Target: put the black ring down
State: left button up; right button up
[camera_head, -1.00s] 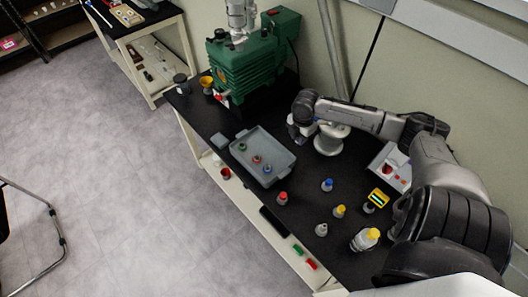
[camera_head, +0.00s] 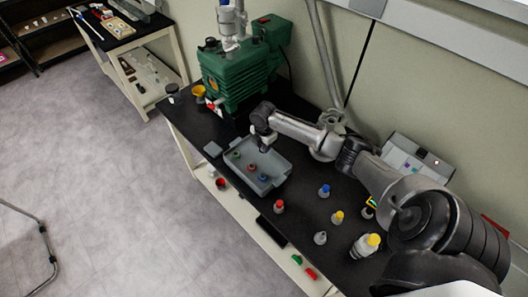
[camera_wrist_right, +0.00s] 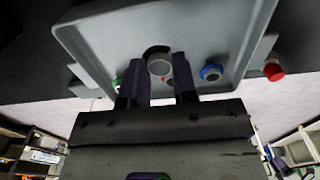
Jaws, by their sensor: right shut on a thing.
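My right gripper (camera_head: 264,146) is over the back part of the grey tray (camera_head: 276,166), pointing down. In the right wrist view its two dark fingers (camera_wrist_right: 161,82) are shut on the black ring (camera_wrist_right: 156,49), which shows as a dark arc around a pale round part between the fingertips. The tray (camera_wrist_right: 215,40) lies beneath it; I cannot tell whether the ring touches the tray floor. Inside the tray stand a green (camera_head: 236,154), a red (camera_head: 251,167) and a blue (camera_head: 263,177) ringed piece. The black ring is hidden in the head view. My left gripper is not in view.
Right of the tray stand a red-capped bottle (camera_head: 279,206), a blue-capped bottle (camera_head: 324,191), yellow-capped bottles (camera_head: 337,216) and a grey one (camera_head: 320,238). A green pump (camera_head: 232,75) stands behind. A yellow funnel (camera_head: 199,92) is at the far left. The table's front edge runs close by the tray.

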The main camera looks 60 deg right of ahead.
jog(key=shift+f, duration=1.95)
jog(key=shift+f+b, duration=0.15)
jog(key=shift+b, duration=0.15)
jog(key=o, duration=0.8)
notch_tip(320, 180, up, 11)
jog(key=shift+f+p, duration=0.2)
jog(key=shift+p, duration=0.55)
jog(key=shift+r, duration=0.8)
